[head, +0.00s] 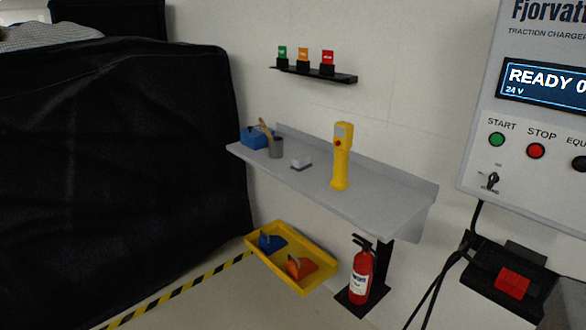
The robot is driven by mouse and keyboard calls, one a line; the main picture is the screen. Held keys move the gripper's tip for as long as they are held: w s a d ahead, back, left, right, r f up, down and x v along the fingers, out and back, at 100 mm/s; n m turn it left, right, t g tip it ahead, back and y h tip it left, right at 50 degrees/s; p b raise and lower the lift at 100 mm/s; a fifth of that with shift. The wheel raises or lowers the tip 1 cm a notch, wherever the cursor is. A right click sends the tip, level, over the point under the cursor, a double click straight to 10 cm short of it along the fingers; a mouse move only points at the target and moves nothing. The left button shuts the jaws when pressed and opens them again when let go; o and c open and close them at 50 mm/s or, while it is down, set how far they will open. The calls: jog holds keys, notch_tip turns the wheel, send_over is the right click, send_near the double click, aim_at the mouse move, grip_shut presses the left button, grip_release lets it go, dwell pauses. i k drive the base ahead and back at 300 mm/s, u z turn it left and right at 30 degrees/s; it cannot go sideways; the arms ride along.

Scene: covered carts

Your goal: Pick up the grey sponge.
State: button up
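A small light-grey block with a darker lower side, which looks like the grey sponge (301,162), lies on the grey wall shelf (385,200) in the head view. My gripper is not in view.
A blue item (255,138) sits at the shelf's left end. Below are a yellow tray (318,287) and a red fire extinguisher (361,270). A black-draped cart (120,180) fills the left. A charger panel (530,150) with hanging cables stands at right. The shelf's right part is clear.

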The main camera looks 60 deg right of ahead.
aim_at(302, 162)
jog(key=z, duration=0.1)
jog(key=i, duration=0.95)
jog(key=u, duration=0.05)
